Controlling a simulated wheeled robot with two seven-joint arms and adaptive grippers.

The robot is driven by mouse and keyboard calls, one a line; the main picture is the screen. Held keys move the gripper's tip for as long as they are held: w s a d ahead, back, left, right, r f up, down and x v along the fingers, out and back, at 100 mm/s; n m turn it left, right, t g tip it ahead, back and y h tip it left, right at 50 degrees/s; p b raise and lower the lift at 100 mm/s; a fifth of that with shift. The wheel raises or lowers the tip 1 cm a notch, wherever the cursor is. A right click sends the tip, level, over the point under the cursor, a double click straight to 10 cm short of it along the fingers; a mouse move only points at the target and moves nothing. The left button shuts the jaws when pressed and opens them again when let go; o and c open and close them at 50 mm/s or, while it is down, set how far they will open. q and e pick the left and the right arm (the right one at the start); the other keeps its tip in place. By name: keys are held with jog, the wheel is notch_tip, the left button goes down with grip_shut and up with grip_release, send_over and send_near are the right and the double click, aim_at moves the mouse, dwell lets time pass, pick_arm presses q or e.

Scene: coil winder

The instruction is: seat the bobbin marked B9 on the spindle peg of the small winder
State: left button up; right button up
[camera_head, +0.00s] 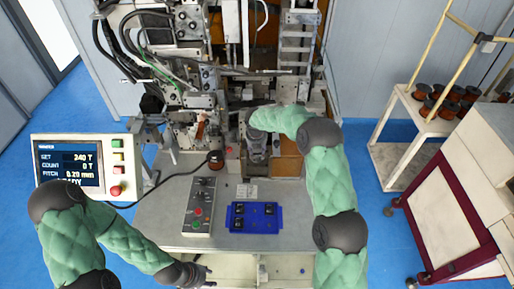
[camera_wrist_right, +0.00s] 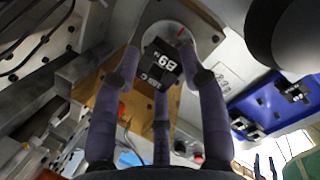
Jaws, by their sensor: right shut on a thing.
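The B9 bobbin shows its black label (camera_wrist_right: 160,62) in the right wrist view, held between the purple fingers of my right gripper (camera_wrist_right: 163,55), which is shut on it. A round grey disc with a red mark (camera_wrist_right: 178,31) shows right behind the label; I cannot tell whether it belongs to the bobbin or the winder. The spindle peg cannot be made out. In the head view my right gripper (camera_head: 257,152) is at the front of the machine, above the back of the table, and hides the bobbin. My left gripper (camera_head: 208,276) is open and empty at the table's front edge.
A blue tray (camera_head: 232,229) with several small black pieces lies on the grey table (camera_head: 165,213); it also shows in the wrist view (camera_wrist_right: 238,108). A control box (camera_head: 198,207) stands left of it. A copper wire spool (camera_head: 215,160) sits behind. A display (camera_head: 70,166) stands left.

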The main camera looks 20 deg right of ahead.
jog(key=shift+f+b, duration=0.65)
jog(key=shift+f, duration=0.45)
jog(key=o, duration=0.8)
jog(key=shift+r, duration=0.1)
jog(key=v, duration=1.2)
jog(key=shift+s, duration=0.1)
